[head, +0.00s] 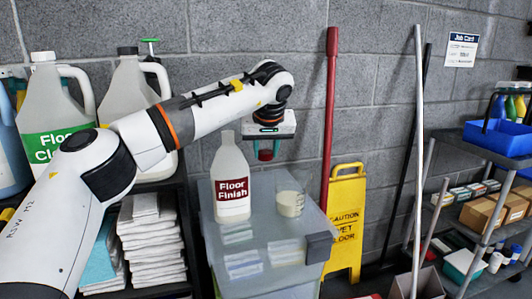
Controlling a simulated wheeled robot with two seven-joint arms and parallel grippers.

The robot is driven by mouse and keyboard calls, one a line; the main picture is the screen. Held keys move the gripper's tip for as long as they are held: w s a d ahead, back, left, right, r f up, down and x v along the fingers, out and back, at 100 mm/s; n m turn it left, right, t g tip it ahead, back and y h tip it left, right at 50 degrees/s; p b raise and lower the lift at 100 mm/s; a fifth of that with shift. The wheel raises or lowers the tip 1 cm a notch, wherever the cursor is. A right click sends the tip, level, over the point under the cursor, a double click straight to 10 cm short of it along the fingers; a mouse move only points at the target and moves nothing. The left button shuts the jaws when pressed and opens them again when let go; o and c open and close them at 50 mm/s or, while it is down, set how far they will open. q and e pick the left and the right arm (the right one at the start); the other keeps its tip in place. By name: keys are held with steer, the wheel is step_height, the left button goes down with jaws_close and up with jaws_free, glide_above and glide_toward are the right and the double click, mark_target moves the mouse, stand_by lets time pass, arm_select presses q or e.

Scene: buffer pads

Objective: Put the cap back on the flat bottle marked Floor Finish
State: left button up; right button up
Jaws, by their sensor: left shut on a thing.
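The flat bottle marked Floor Finish (230,168) stands upright on the translucent lid of a bin. It is whitish with a dark red label, and its neck shows no cap. My left gripper (266,155) points down, to the right of the bottle's neck and apart from it in the picture. It is shut on a small dark red thing (265,155), which looks like the cap. The fingers hide part of it. My right gripper is not in view.
A beaker (290,199) with pale liquid stands right of the bottle on the bin lid (262,213). Large jugs (52,110) and folded cloths (152,240) are at left. A red pole (330,110) and a yellow caution sign (345,215) stand right of the bin.

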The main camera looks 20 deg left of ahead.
arm_select(q)
steer(key=shift+s+f, duration=0.3)
steer(key=shift+f, duration=0.15)
steer(key=s+f+m+h, duration=0.1)
steer(key=s+f+m, duration=0.1)
steer(key=s+f, duration=0.3)
steer(key=s+f+m+h, duration=0.1)
steer(key=s+f+m, duration=0.1)
steer(key=s+f, duration=0.4)
steer(key=s, duration=0.5)
steer(key=shift+s+d+f+m, duration=0.25)
steer(key=shift+s+d+m, duration=0.05)
steer(key=shift+d, duration=0.1)
